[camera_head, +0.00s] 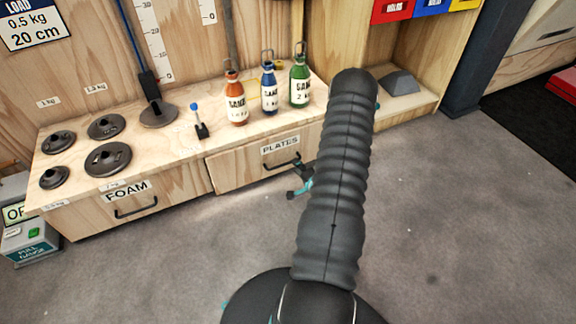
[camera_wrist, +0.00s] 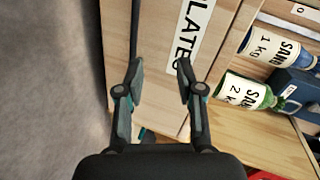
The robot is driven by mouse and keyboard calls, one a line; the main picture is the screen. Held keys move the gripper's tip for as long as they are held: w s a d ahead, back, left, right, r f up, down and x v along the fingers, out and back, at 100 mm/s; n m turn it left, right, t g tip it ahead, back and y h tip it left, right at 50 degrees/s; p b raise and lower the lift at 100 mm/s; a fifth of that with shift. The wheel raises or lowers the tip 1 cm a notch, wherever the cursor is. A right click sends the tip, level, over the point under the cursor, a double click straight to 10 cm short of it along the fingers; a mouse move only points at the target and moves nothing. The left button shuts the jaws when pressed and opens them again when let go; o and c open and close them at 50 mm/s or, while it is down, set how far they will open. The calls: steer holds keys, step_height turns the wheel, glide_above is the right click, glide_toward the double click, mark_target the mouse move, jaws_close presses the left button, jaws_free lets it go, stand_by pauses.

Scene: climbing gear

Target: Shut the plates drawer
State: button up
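The plates drawer (camera_head: 238,168) is a pale wooden front with a "PLATES" label and a dark bar handle (camera_head: 284,164), under the bench top. It looks nearly flush, with a thin dark gap at its left edge; I cannot tell exactly how far out it stands. My gripper (camera_head: 300,181) is low in front of the drawer's right end, close to the handle and partly hidden by my arm. In the wrist view my gripper (camera_wrist: 160,70) has its two fingers apart, with the drawer front (camera_wrist: 152,40) behind the gap. Contact is unclear.
The foam drawer (camera_head: 105,207) is at left. Orange (camera_head: 236,103), blue (camera_head: 269,92) and green (camera_head: 299,84) sand bottles stand on the bench top, beside several dark weight discs (camera_head: 108,158). A dark post (camera_head: 478,65) stands at right. The grey floor (camera_head: 230,235) in front is clear.

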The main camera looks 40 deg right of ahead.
mark_target(288, 163)
steer(key=s+f+m+t, duration=0.1)
steer(key=s+f+m, duration=0.2)
steer(key=s+f, duration=0.15)
steer(key=shift+h, duration=0.3)
steer(key=x, duration=0.4)
steer(key=b+x, duration=0.1)
steer(key=x, duration=0.9)
steer(key=shift+w+a+r, duration=0.1)
steer(key=shift+w+a, duration=0.15)
steer(key=shift+c, duration=0.3)
jaws_close()
